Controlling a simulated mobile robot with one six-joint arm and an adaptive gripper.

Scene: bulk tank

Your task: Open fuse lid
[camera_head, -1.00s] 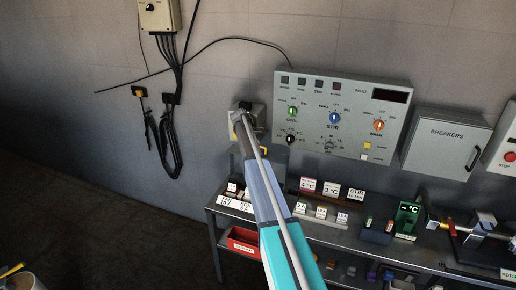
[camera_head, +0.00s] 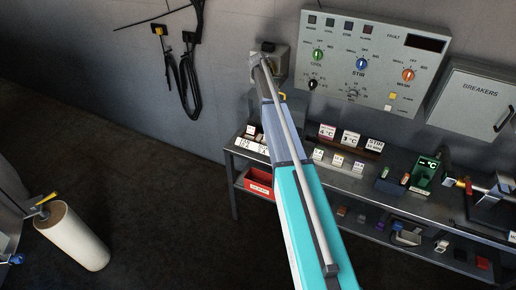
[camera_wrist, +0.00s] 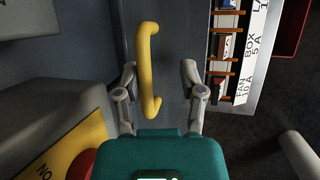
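A yellow bar handle (camera_wrist: 148,70) stands upright in the wrist view, on or in front of a dark grey surface. My gripper (camera_wrist: 158,70) is open, with one grey finger on each side of the handle. The left finger is nearer to it, and a gap shows on the right. I cannot tell whether either finger touches it. In the head view a small grey wall box (camera_head: 281,62) sits left of the control panel, with a bit of yellow (camera_head: 283,96) below it. My arm hides my fingers there. Which surface is the fuse lid is not clear.
A rack of labelled fuses (camera_wrist: 222,70) lies right of my fingers. A yellow plate (camera_wrist: 62,150) with a red part is at lower left. The control panel (camera_head: 440,72), breakers box (camera_head: 470,95) and metal bench (camera_head: 330,170) stand to the right. A white roll (camera_head: 75,238) is at left.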

